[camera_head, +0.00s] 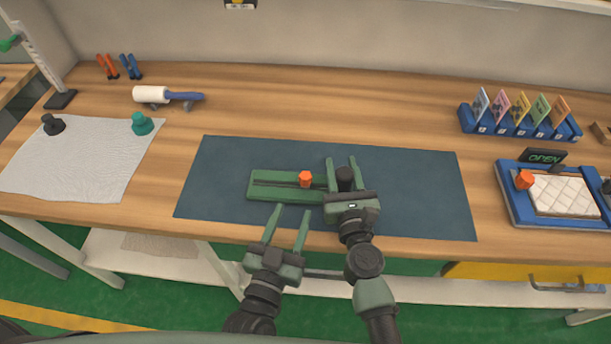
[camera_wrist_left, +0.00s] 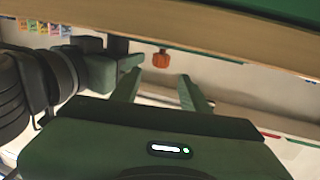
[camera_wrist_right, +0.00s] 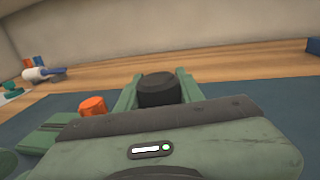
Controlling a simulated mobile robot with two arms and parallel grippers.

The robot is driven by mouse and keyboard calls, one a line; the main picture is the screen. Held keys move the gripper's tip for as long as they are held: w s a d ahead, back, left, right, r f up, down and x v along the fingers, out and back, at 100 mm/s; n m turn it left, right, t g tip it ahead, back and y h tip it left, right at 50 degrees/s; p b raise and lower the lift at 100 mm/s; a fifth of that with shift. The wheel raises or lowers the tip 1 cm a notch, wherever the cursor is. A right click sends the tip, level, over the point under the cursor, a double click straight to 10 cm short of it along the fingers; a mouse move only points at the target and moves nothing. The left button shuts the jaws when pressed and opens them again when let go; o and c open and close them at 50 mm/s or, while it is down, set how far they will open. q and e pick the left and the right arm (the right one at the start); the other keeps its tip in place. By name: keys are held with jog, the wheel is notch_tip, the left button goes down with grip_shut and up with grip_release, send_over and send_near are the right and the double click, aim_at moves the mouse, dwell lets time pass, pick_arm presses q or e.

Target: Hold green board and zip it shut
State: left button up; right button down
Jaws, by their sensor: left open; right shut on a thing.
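The green board (camera_head: 262,194) lies flat on the dark blue mat, with a slot along its length. An orange knob (camera_head: 305,178) stands on the slot near the board's middle. It also shows in the left wrist view (camera_wrist_left: 161,60) and the right wrist view (camera_wrist_right: 93,106). My right gripper (camera_head: 340,159) is shut on a black knob (camera_wrist_right: 158,89) at the board's right part, which the gripper partly hides. My left gripper (camera_head: 292,208) is open and empty. Its fingertips are at the board's front edge, apart from the orange knob.
The mat (camera_head: 430,195) is bare to the right. A white cloth (camera_head: 75,165) with two knobs lies at the left. A white roller (camera_head: 152,95) lies behind. A blue tray (camera_head: 510,200) and a blue card rack (camera_head: 520,130) stand at the right.

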aim_at(303, 182)
pick_arm(q)
jog(key=w, duration=0.3)
jog(key=w+d, duration=0.1)
jog(key=w, duration=0.3)
jog(key=w+d, duration=0.1)
jog(key=w, duration=0.3)
grip_shut()
dwell(1.2)
